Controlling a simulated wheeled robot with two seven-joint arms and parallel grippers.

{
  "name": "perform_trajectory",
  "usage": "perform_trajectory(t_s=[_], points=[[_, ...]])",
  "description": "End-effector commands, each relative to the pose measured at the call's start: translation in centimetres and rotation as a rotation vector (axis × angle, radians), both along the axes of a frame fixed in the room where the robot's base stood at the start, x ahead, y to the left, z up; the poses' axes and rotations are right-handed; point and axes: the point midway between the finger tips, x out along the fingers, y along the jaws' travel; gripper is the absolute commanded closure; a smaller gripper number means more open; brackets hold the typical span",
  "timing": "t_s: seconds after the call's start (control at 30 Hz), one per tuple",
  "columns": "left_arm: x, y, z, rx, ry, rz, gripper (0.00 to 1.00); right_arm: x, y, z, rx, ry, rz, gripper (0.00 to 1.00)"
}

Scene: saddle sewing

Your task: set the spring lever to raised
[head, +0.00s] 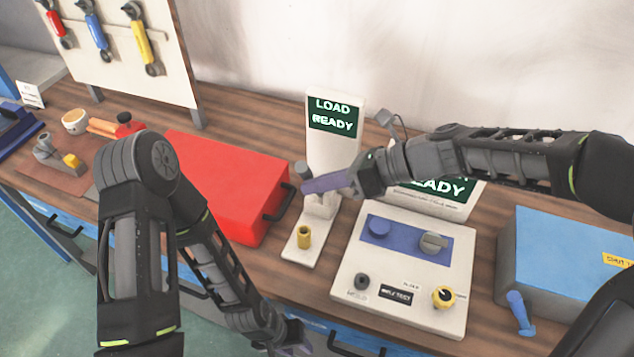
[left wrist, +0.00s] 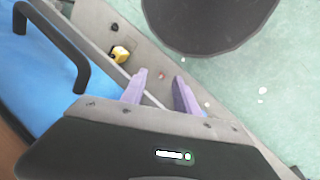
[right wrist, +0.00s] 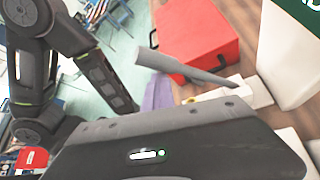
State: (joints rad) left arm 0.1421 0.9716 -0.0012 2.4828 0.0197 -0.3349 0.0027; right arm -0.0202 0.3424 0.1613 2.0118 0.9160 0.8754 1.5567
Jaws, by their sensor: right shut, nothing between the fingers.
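The spring tester (head: 318,215) is a white stand with a brass cup (head: 304,238) on its base and a green LOAD READY display (head: 333,117). Its grey lever shows only as a short rounded end (head: 302,168) in the head view; in the right wrist view the lever (right wrist: 185,66) is a long grey rod. My right gripper (head: 308,186) is shut and empty, its purple fingers just below the lever's end; I cannot tell whether they touch. They also show in the right wrist view (right wrist: 157,92). My left gripper (left wrist: 160,85) is open and empty, low at the table's front edge.
A red case (head: 225,180) lies left of the tester. A white control panel (head: 415,265) with knobs stands to the right, then a blue box (head: 570,260). A tool board (head: 130,50) stands at the back left.

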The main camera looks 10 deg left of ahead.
Motion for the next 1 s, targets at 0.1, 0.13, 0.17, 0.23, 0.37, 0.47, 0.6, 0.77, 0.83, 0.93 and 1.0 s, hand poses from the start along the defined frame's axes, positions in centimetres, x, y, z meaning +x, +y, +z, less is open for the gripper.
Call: perform_trajectory(t_s=[0.1,0.13,0.17,0.23,0.37,0.47,0.6,0.77,0.83,0.93,1.0], points=[[0.0,0.0,0.1,0.0,0.0,0.0,0.64,1.1,-0.4,0.9,0.006,-0.021,-0.029,1.0],[0.0,0.0,0.1,0.0,0.0,0.0,0.64,1.2,-0.4,0.9,0.006,-0.021,-0.029,1.0],[0.0,0.0,0.1,0.0,0.0,0.0,0.64,1.2,-0.4,1.0,0.007,-0.022,-0.03,1.0],[0.0,0.0,0.1,0.0,-0.001,0.0,0.64,1.2,-0.4,1.0,0.006,-0.023,-0.03,1.0],[0.0,0.0,0.1,0.0,-0.001,0.0,0.64,1.2,-0.7,1.1,0.006,-0.024,-0.031,1.0],[0.0,0.0,-0.1,-0.001,-0.001,-0.001,0.64,1.2,-1.5,1.4,0.005,-0.024,-0.032,1.0],[0.0,-0.1,-0.5,-0.001,-0.003,0.0,0.64,0.9,-3.3,2.2,0.003,-0.021,-0.031,1.0],[0.1,-0.2,-1.0,-0.003,-0.006,0.0,0.64,0.3,-5.3,3.1,0.001,-0.015,-0.016,1.0],[0.1,-0.2,-1.1,-0.003,-0.006,-0.001,0.64,0.1,-6.1,3.5,0.0,-0.011,-0.013,1.0],[0.1,-0.2,-1.2,-0.004,-0.007,-0.001,0.64,-0.2,-6.7,3.8,-0.002,-0.008,-0.008,1.0],[0.1,-0.2,-1.2,-0.004,-0.007,-0.001,0.64,-0.3,-6.8,3.9,-0.002,-0.006,-0.005,1.0]])
